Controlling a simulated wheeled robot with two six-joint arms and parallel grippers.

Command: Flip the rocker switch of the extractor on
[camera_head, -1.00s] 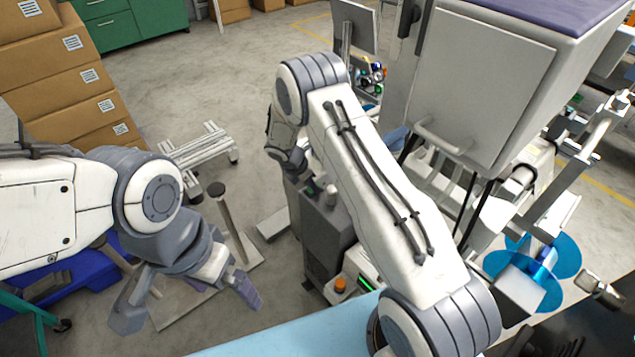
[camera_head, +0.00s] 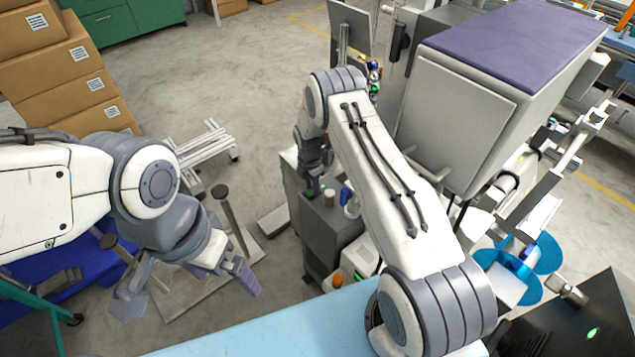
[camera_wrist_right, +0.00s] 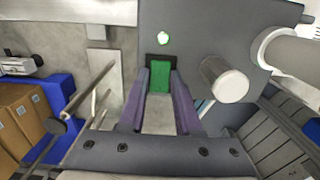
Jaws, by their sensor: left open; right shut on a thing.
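The extractor (camera_head: 330,228) is a dark grey box in the middle of the head view, below my right arm. Its green rocker switch (camera_wrist_right: 161,80) sits in a dark frame in the right wrist view. In the head view the right gripper (camera_head: 311,190) is at the box's top, partly hiding the switch. My left gripper (camera_head: 188,290) is open and empty at the lower left, away from the extractor.
A grey-white cylinder (camera_wrist_right: 224,80) stands up from the panel close to the right finger. A large cabinet with a purple top (camera_head: 455,110) is to the right of my right arm. Cardboard boxes (camera_head: 65,70) are stacked at the left. A light blue surface (camera_head: 290,325) is in front.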

